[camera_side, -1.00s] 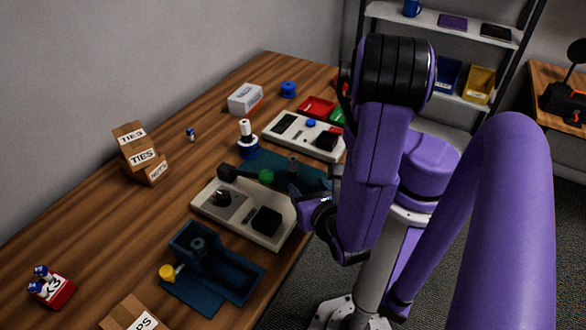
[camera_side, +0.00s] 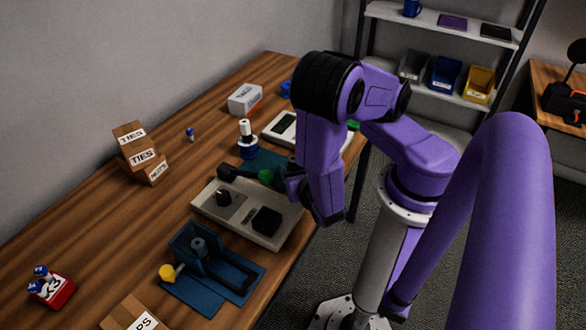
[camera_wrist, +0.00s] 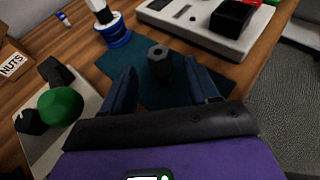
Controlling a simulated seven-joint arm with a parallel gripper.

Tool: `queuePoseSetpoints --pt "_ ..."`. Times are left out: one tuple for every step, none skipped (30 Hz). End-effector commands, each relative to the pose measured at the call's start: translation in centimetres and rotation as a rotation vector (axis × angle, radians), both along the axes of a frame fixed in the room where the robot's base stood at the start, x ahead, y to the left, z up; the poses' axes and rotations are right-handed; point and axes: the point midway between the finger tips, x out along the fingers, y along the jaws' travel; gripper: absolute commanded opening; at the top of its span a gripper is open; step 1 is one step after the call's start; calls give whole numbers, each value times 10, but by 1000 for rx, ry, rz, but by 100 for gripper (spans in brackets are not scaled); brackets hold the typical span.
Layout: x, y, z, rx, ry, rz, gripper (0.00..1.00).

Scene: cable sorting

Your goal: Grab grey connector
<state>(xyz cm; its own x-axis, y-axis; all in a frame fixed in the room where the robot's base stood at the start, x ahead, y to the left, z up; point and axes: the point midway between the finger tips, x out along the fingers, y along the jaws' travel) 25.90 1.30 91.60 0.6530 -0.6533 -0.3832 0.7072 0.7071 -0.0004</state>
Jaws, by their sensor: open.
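The grey connector (camera_wrist: 160,62) is a dark upright piece with a hole in its top, standing on a teal mat (camera_wrist: 120,66). In the wrist view it lies just beyond my fingertips, roughly centred between them. My gripper (camera_wrist: 163,82) is open and empty, with one blue finger on each side. In the side view my gripper (camera_side: 290,182) is partly covered by my wrist, over the near part of the mat (camera_side: 262,160). The connector is hidden behind my arm there.
A grey panel with a green knob (camera_wrist: 62,105) sits close on the left. A blue-and-white spool (camera_wrist: 115,32) stands at the mat's far edge. Another light panel (camera_wrist: 195,25) lies beyond.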

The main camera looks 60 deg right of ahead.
Motion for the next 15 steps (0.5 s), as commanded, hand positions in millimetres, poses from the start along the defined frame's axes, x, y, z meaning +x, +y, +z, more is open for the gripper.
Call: queuePoseSetpoints --pt "3 -6 -2 -2 -1 -5 60" --pt "6 -7 -3 -2 -1 -5 60" --pt "8 -10 -5 -3 -1 -5 60" --pt "10 -11 -6 -2 -1 -3 60" --pt "11 -13 -6 -2 -1 -4 60" --pt "13 -14 -7 -2 -1 -2 60" --pt "14 -15 -8 -1 0 -2 60" --pt "14 -15 -8 -1 -1 -2 60" --pt "15 -16 -9 0 -1 -1 60" --pt "15 -16 -9 0 -1 0 60" --pt "15 -16 -9 0 -1 0 60" --pt "15 -16 -9 0 -1 0 60" --pt "15 -16 -9 0 -1 0 60" --pt "15 -16 -9 0 -1 0 60" --pt "15 -15 -9 0 -1 1 60"
